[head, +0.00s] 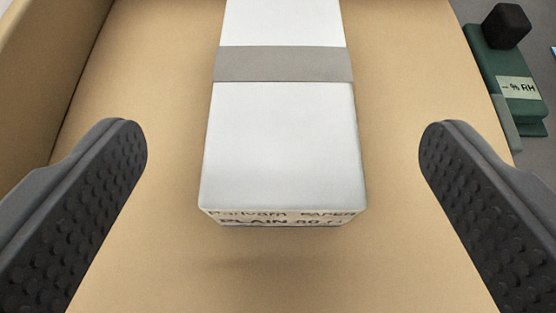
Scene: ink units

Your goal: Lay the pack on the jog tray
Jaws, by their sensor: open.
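The pack (281,150) is a white block with a grey band across it and printed text on its near end, part of which reads "PLAIN". It lies on a tan surface in the middle of the head view, and its far end runs out of the top of the picture. My gripper (283,145) is open, with one dark studded finger on each side of the pack. There is a clear gap between each finger and the pack. I cannot make out a jog tray in this view.
The tan surface (150,250) has a raised wall (40,70) along its left side. Beyond its right edge, a green device (503,75) with a white label and a black block (507,25) on top stands on a grey surface. The tan surface around the pack is bare.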

